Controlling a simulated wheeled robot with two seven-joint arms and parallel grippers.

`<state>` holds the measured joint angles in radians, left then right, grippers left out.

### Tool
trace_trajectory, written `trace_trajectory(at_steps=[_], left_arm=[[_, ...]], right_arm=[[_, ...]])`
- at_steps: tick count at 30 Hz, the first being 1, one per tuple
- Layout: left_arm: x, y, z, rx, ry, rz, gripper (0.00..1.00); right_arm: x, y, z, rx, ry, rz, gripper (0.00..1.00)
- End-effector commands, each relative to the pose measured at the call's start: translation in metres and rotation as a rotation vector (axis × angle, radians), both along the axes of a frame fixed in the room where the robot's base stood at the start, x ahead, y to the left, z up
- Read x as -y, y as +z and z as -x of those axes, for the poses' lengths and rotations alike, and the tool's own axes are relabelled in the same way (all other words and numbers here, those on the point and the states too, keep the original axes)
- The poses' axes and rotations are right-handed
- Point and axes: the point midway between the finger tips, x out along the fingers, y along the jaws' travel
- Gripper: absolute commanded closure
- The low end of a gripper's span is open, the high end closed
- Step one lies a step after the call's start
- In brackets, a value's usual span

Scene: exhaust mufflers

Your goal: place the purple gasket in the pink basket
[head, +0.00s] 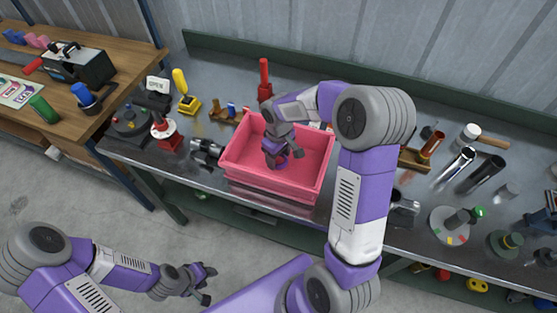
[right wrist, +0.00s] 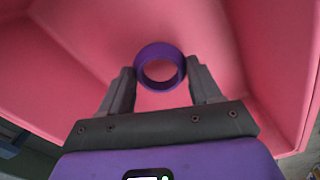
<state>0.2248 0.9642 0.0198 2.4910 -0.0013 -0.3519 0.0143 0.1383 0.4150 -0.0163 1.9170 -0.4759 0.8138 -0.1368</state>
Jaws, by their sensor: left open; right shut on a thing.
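The pink basket (head: 310,172) stands on the metal workbench in the head view, and its pink walls (right wrist: 60,80) fill most of the right wrist view. My right gripper (head: 280,160) reaches down into the basket. In the right wrist view the purple gasket (right wrist: 160,46), a short ring, sits between the fingertips of my right gripper (right wrist: 161,75), which is shut on it. Whether the gasket touches the basket floor I cannot tell. My left gripper (head: 204,283) is open and empty, low over the floor in front of the bench.
A red-handled tool (head: 264,80) stands behind the basket. A yellow-handled tool (head: 184,92) and a red-based stand (head: 165,130) are to its left. Metal tubes (head: 482,172) and a round grey stand (head: 455,222) lie to the right. A wooden table (head: 120,55) is at far left.

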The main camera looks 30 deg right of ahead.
Motion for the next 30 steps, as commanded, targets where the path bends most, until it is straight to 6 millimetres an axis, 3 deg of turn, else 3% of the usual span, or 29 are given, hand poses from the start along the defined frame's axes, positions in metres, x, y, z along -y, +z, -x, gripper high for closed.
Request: trace_trajectory(at_steps=[4, 16, 17, 21, 30], left_arm=[[0.0, -0.005, 0.0, 0.0, 0.0, 0.0, 0.57], [0.0, -0.008, 0.0, 0.0, 0.0, 0.0, 0.57], [0.0, -0.008, 0.0, 0.0, 0.0, 0.0, 0.57], [0.0, -0.007, 0.0, 0.0, 0.0, 0.0, 0.57], [0.0, -0.006, 0.0, 0.0, 0.0, 0.0, 0.57]], right_arm=[[0.0, -0.019, 0.0, 0.0, -0.001, -0.001, 0.67], [0.0, -0.024, 0.0, 0.001, -0.001, 0.0, 0.67], [0.0, -0.024, 0.0, 0.001, -0.001, 0.0, 0.35], [0.0, -0.023, 0.0, 0.001, -0.001, 0.0, 0.14], [0.0, -0.022, 0.0, 0.001, -0.001, 0.0, 0.11]])
